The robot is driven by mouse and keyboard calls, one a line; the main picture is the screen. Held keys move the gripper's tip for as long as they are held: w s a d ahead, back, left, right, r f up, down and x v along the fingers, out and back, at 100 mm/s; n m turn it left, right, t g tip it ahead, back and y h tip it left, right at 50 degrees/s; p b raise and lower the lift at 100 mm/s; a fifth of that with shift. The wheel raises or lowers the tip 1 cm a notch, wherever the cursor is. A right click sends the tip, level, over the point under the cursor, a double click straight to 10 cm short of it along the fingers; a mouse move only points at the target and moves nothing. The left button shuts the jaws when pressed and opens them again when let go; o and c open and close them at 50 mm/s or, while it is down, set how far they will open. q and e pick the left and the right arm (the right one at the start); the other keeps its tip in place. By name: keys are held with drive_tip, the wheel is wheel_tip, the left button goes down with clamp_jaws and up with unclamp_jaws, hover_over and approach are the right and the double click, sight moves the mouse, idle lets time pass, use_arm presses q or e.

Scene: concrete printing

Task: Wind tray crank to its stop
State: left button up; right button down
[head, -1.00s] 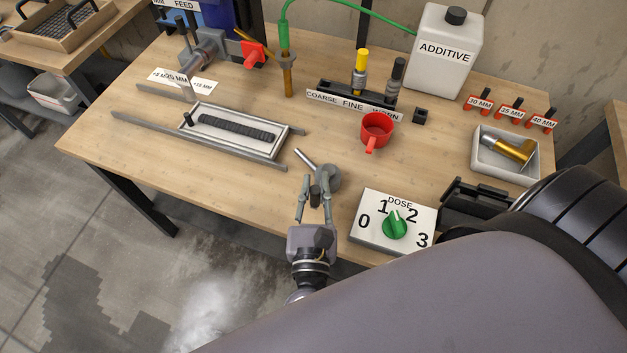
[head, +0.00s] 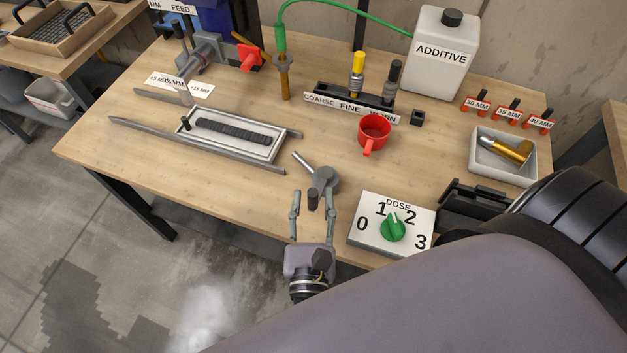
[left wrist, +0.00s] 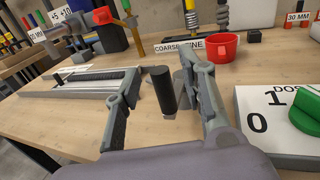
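The crank has a round grey hub (head: 326,179), a silver rod (head: 302,162) pointing back left and a dark upright handle (head: 313,201) at the front. The handle also shows in the left wrist view (left wrist: 161,90). My left gripper (head: 312,194) is open. Its fingers stand on either side of the handle, with gaps visible. The white-framed tray (head: 277,150) lies between two grey rails, back left of the crank, with a dark ribbed strip on it. My right gripper is not seen; my large arm link covers the lower right.
The dose box (head: 365,243) with a green knob (head: 392,228) is close right of my left gripper. A red cup (head: 374,131) stands behind the crank. A black holder (head: 482,195) and a white bin (head: 490,172) with a brass part are at right.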

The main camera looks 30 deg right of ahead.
use_arm(q)
drive_tip(key=v, duration=0.9)
drive_tip(key=shift+s+a, duration=0.1)
